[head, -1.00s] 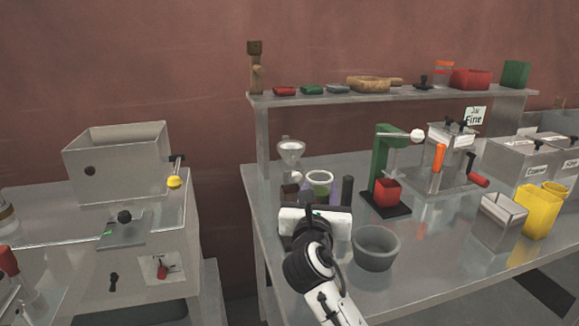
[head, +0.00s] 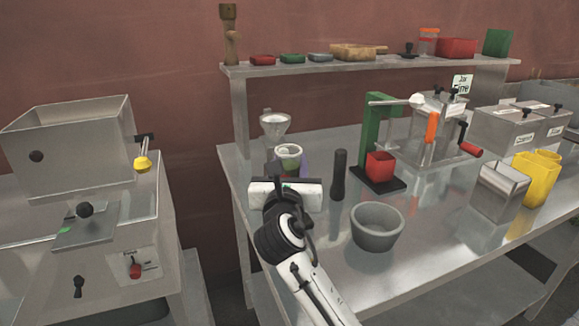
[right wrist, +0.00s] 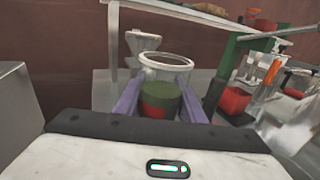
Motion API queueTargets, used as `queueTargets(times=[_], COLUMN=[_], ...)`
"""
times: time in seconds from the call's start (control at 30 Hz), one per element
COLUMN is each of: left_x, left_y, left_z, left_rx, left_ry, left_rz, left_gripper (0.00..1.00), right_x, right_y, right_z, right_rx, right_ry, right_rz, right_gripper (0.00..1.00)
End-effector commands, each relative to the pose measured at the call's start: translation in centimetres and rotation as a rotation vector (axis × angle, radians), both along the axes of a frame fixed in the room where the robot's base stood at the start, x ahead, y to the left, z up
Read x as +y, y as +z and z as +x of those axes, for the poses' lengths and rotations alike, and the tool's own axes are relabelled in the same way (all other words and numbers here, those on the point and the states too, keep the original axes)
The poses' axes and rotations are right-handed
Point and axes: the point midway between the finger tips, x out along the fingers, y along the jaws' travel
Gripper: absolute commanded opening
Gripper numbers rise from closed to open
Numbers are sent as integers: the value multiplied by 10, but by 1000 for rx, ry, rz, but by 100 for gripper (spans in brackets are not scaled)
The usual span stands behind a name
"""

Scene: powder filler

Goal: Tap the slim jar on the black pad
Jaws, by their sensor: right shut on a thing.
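The slim jar (head: 289,152) is clear with a pale rim and an open top. In the right wrist view the jar (right wrist: 162,97) shows green and red inside. My right gripper (head: 290,168) is shut on it, with a purple finger on each side. The jar is upright or nearly so, at the table's left end; its base is hidden, so I cannot tell whether it touches the table. A flat black base (head: 396,187) lies under the green stand, to the jar's right; I cannot tell whether this is the black pad. My left gripper is not in view.
A dark upright cylinder (head: 338,176) and a grey bowl (head: 377,227) stand right of the gripper. A funnel (head: 275,124) stands behind the jar. A red cup (head: 380,165) sits on the black base. A shelf (head: 330,65) runs along the back. Clear table lies right of the bowl.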

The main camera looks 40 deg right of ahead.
Motion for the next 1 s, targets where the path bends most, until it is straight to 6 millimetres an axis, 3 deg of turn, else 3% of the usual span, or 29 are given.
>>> queueTargets(times=[0.07,0.3,0.57,1.0], left_x=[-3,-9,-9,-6], left_y=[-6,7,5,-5], left_z=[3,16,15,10], left_rx=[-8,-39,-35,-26], left_ry=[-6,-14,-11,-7], left_rz=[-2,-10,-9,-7], left_gripper=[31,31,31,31], right_x=[0,0,0,-1], right_y=[-8,-7,-10,-37], right_z=[0,0,0,0], right_rx=[-4,-2,-1,-1], right_ry=[0,0,-1,0], right_rz=[0,0,-1,-2], right_gripper=[10,10,10,10])
